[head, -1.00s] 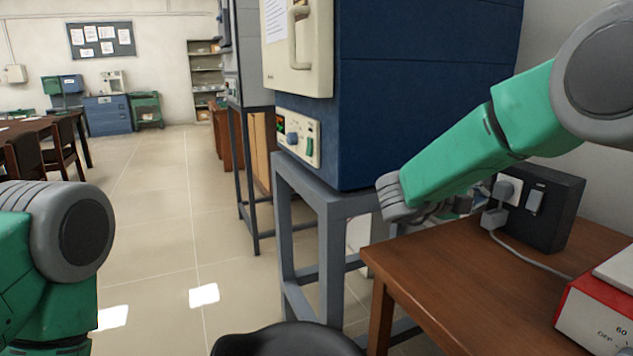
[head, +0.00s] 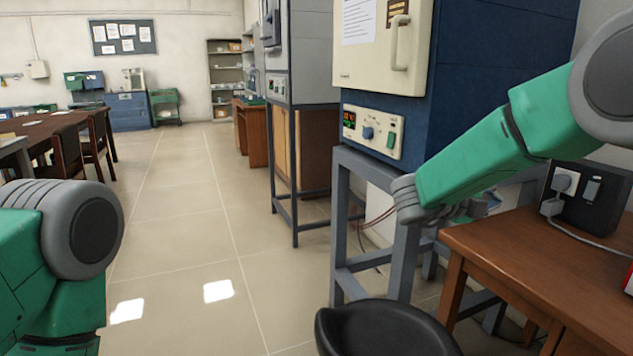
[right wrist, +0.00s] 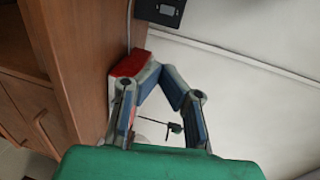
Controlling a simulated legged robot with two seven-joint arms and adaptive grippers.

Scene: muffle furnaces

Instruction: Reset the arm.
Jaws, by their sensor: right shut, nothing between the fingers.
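My right arm (head: 510,145) is green and grey and reaches in from the upper right in the head view, bent at its grey joint near the furnace stand. My right gripper (head: 484,204) is mostly hidden behind the forearm, above the wooden table. In the right wrist view its blue-padded fingers (right wrist: 161,72) meet at the tips, shut with nothing held. My left arm (head: 60,250) shows at the lower left; its gripper is out of view.
A blue furnace (head: 465,85) with a cream door stands on a grey frame (head: 400,262). A wooden table (head: 530,250) bears a black socket box (head: 590,195). A black stool (head: 385,330) is close in front. The tiled floor (head: 185,220) at left centre is clear.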

